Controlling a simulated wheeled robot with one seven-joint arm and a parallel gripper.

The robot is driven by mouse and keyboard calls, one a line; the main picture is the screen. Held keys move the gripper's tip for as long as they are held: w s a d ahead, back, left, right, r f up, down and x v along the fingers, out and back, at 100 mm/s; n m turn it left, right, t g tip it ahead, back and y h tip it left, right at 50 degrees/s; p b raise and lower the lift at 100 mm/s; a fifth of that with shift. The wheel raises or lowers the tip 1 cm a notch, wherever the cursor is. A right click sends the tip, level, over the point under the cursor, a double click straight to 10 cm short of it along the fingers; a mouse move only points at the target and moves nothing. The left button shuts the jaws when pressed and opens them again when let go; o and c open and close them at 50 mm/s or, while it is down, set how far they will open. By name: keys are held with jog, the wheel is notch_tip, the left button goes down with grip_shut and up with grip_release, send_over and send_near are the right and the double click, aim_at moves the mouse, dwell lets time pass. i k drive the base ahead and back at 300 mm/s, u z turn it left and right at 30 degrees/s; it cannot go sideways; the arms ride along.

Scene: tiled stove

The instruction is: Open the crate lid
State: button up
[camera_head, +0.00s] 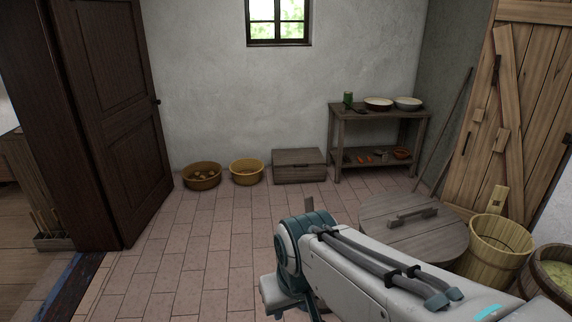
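A low wooden crate (299,172) stands on the tiled floor against the back wall, left of a wooden table. Its flat lid (298,156) appears shut. My arm reaches in from the lower right, its visible end well in front of the crate with open floor between them. My gripper is not visible; I cannot tell its state.
Two yellow-brown bowls (247,171) (202,175) sit left of the crate. The wooden table (378,113) carries bowls and a green jar. A round wooden lid (412,229), a bucket (495,246) and a barrel (549,277) stand at right. The tiled floor (210,249) is clear at centre-left.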

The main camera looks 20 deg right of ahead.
aim_at(306, 156)
jog(key=u, duration=0.15)
jog(key=i, duration=2.35)
jog(key=z, duration=0.25)
jog(key=i, duration=1.4)
jog(key=z, duration=0.95)
jog(key=i, duration=2.2)
jog(key=z, duration=0.05)
